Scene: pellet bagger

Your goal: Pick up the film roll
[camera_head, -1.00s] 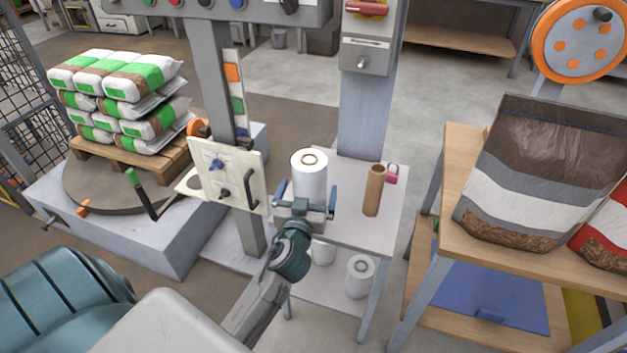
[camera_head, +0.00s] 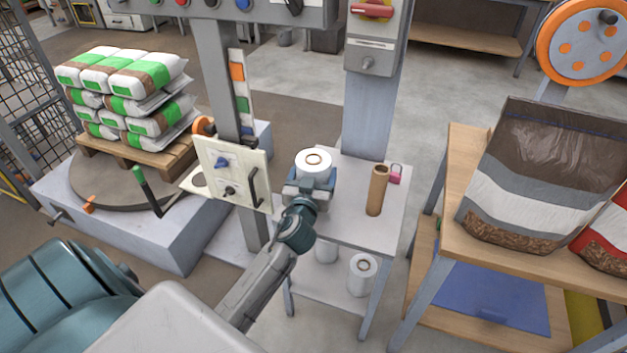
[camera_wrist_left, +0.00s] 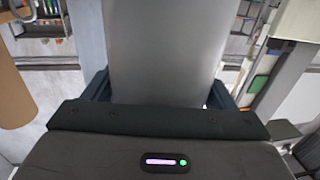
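The roll's lower part is hidden behind the gripper in the head view. My right gripper is not in view.
A brown cardboard tube (camera_head: 377,190) and a pink padlock (camera_head: 395,174) are right of the roll. A white panel with a handle (camera_head: 232,172) stands close on the left. More white rolls (camera_head: 362,274) sit on the lower shelf. A wooden bench (camera_head: 455,215) with bags is at right.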

